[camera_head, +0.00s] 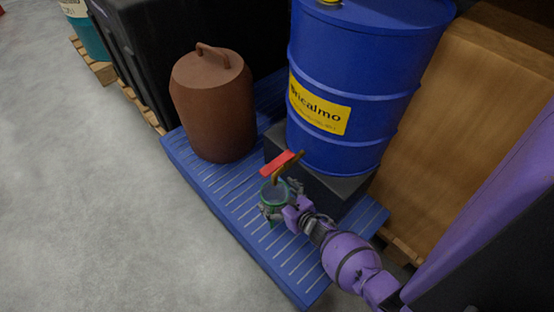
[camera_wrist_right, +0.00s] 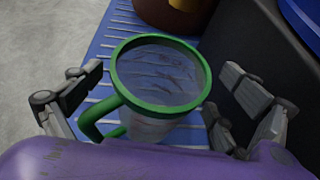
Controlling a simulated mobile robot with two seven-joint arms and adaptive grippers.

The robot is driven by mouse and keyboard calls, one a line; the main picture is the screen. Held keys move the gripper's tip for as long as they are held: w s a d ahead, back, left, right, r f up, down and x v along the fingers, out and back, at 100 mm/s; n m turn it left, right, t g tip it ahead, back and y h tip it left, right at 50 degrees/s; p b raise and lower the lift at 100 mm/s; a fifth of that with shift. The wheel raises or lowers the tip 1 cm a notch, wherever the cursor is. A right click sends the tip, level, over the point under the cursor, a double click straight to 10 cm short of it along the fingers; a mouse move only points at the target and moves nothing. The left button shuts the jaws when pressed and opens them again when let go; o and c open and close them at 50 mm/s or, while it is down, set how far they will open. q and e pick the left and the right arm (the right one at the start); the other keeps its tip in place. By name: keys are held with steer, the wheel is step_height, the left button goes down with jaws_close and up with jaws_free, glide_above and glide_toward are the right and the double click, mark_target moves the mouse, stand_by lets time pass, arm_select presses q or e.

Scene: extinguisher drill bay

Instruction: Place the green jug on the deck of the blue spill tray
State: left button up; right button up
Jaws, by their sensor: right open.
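The green jug (camera_head: 274,193), clear-walled with a green rim and handle, stands upright on the slatted deck of the blue spill tray (camera_head: 228,205), below the drum's tap. In the right wrist view the jug (camera_wrist_right: 158,72) shows from above, its handle at the lower left. My right gripper (camera_head: 281,199) is open around the jug. In the right wrist view its fingers (camera_wrist_right: 160,88) stand on either side, with gaps to the jug. The jug's base is partly hidden by its body and my wrist. My left gripper is not in view.
A blue drum (camera_head: 358,70) on a black block (camera_head: 318,183) has a red-handled tap (camera_head: 277,164) just above the jug. A brown canister (camera_head: 215,110) stands at the tray's far left. A wooden crate (camera_head: 455,120) is at right. The near deck is clear.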

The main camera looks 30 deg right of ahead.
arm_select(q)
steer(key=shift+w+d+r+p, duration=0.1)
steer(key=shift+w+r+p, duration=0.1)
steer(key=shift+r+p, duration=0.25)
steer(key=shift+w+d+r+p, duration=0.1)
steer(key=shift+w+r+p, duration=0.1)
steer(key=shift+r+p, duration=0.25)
arm_select(e)
steer(key=v, duration=1.2)
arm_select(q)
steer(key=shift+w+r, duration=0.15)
